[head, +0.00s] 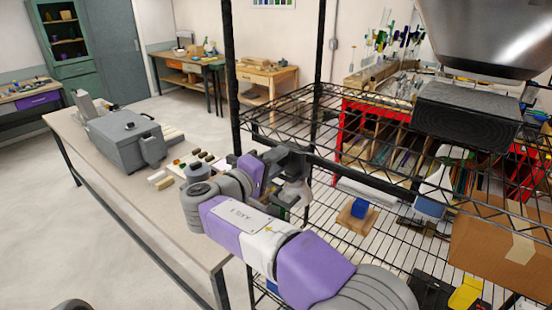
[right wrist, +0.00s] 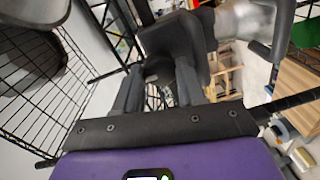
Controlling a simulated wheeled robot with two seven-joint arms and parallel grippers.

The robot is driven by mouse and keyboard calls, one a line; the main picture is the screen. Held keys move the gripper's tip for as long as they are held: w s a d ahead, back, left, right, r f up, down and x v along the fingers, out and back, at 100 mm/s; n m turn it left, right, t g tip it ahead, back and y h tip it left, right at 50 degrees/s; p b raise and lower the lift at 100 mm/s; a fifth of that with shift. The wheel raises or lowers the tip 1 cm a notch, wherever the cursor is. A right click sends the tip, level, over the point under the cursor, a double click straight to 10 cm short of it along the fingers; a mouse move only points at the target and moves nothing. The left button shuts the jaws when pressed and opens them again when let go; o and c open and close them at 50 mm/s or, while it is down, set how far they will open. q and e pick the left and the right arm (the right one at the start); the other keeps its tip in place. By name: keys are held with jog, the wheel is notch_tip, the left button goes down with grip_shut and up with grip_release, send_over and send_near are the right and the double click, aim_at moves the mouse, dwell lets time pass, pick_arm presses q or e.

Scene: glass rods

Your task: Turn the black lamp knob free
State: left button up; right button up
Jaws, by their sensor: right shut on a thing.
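My right gripper (head: 285,165) reaches over the bench side of the wire shelf unit in the head view. In the right wrist view its two dark fingers (right wrist: 160,85) close on a black blocky part (right wrist: 172,38), which I take to be the black lamp knob. A blurred silvery piece (right wrist: 240,20) shows beside that part. In the head view the knob is hidden by the gripper and the shelf bars. My left gripper is not in view.
The black wire shelf (head: 345,120) with its posts stands close around my right arm. A wooden block with a blue piece (head: 360,208) and a cardboard box (head: 505,245) sit lower. A grey machine (head: 122,138) stands on the long bench (head: 130,185) at left.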

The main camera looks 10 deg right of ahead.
dwell(0.5)
jog(key=o, duration=1.1)
jog(key=shift+c, duration=0.2)
jog(key=shift+f, duration=0.1)
